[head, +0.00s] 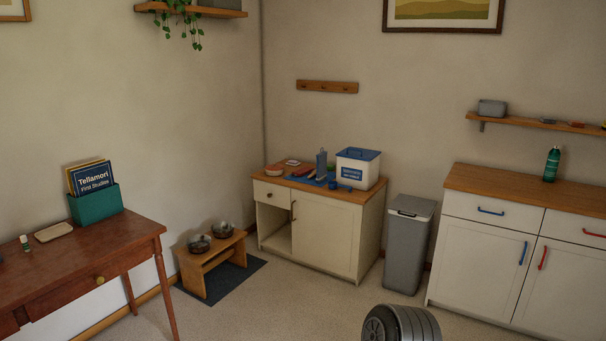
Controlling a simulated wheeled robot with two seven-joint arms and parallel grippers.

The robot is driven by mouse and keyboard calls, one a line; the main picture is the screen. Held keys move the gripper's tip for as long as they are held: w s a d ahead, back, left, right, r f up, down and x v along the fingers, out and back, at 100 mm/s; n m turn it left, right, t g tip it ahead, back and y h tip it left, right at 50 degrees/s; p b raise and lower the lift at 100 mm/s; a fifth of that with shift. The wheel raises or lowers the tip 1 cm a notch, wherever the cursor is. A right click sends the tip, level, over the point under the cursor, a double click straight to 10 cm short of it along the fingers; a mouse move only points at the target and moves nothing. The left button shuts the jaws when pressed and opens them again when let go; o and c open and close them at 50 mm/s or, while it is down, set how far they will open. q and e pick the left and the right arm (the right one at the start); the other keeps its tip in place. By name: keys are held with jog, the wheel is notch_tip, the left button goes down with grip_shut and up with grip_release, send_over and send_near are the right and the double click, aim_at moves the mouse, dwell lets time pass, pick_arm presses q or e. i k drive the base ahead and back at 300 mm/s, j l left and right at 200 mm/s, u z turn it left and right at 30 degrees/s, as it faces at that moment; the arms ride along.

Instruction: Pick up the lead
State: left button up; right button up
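I cannot clearly make out a lead in the head view. Small items lie on the low cream cabinet (322,240) in the corner. Among them are a long dark red item (303,171) and a small blue item (344,188) at the front edge; either is too small to identify. Neither of my grippers shows.
A white container with a blue lid (358,169) and an upright blue-grey item (321,163) stand on that cabinet. A grey bin (408,245) stands right of it, a low bowl stand (212,264) left. A wooden desk (95,250) is at left. Carpet before the cabinet is clear.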

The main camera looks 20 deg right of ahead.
aim_at(304, 170)
jog(key=i+l+z, duration=0.3)
jog(key=i, duration=1)
jog(key=i+z, duration=0.3)
jog(key=i, duration=1)
jog(key=i+u, duration=0.15)
jog(key=i, duration=0.35)
jog(key=i+l+u, duration=0.15)
jog(key=i, duration=0.4)
jog(key=i+l+u, duration=0.15)
jog(key=i, duration=0.35)
jog(key=i+l+u, duration=0.15)
jog(key=i+l, duration=0.15)
jog(key=i, duration=0.2)
jog(key=i+l+u, duration=0.15)
jog(key=i+l, duration=0.15)
jog(key=i, duration=0.15)
